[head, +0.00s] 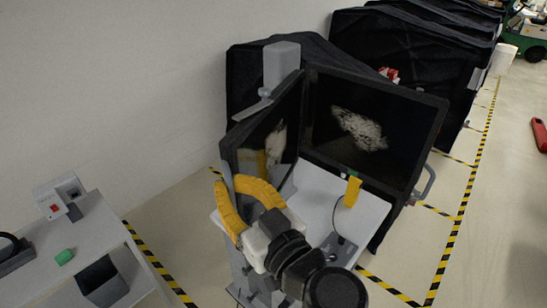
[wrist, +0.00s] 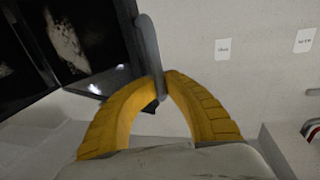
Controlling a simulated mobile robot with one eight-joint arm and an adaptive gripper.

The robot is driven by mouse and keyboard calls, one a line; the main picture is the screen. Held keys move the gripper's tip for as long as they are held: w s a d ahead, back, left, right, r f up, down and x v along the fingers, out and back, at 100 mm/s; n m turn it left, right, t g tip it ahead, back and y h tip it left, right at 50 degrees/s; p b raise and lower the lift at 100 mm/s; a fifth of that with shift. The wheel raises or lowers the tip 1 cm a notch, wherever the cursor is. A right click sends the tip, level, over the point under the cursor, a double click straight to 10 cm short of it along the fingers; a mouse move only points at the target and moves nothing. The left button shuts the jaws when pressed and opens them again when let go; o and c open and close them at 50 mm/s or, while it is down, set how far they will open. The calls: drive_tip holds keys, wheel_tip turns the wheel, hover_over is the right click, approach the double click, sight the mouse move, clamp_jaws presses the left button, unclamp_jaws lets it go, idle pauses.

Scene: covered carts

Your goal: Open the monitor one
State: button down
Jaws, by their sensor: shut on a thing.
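Two dark monitors stand at an angle to each other on a grey post (head: 281,62). The left monitor (head: 291,100) is seen steeply from the side, and the larger right monitor (head: 410,108) faces more to the front. Both screens show a pale blotchy shape. My gripper (head: 228,181) has yellow fingers shut on the lower left edge of the left monitor, one finger on either side of it. In the wrist view my gripper (wrist: 162,80) has its fingertips together at a thin grey edge, and a monitor (wrist: 82,40) fills the upper left. The exact contact is partly hidden.
The monitors' cart has a white top (head: 318,186) with a yellow item (head: 352,191) on it. Black covered carts (head: 410,50) stand behind. Open floor lies right.

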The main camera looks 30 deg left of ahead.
drive_tip(key=c, duration=1.6)
unclamp_jaws()
drive_tip(key=shift+s, duration=0.15)
drive_tip(key=shift+o, duration=0.7)
drive_tip(key=shift+s, duration=0.15)
drive_tip(key=shift+d, duration=0.2)
drive_tip(key=v, duration=1.1)
drive_tip(key=shift+d, duration=0.3)
drive_tip(key=shift+s, duration=0.15)
